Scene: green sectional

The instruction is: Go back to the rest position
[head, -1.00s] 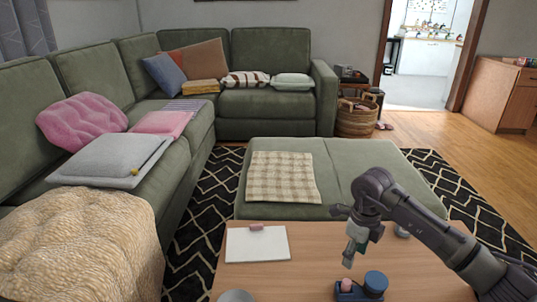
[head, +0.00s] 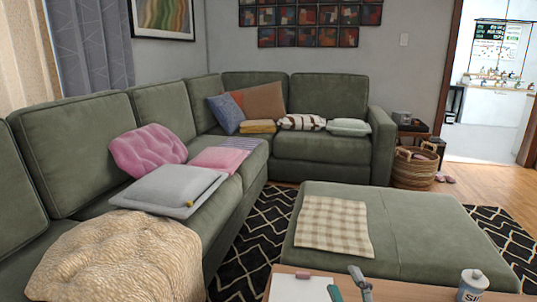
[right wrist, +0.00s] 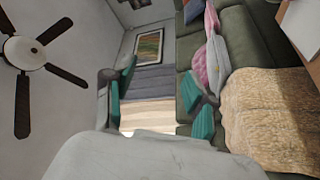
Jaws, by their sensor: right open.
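My right gripper (head: 348,288) shows only in part at the bottom edge of the head view, over the wooden table (head: 400,291). In the right wrist view my right gripper (right wrist: 161,100) is open, its teal fingertips apart with nothing between them. That view is turned on its side and takes in the sofa, curtain and ceiling. My left gripper is in neither view.
The table bears a white board with a pink block (head: 303,275) and a white can (head: 473,284). Beyond it stand a green ottoman (head: 420,230) and the green sectional (head: 235,225). A wicker basket (head: 413,170) stands at the back right.

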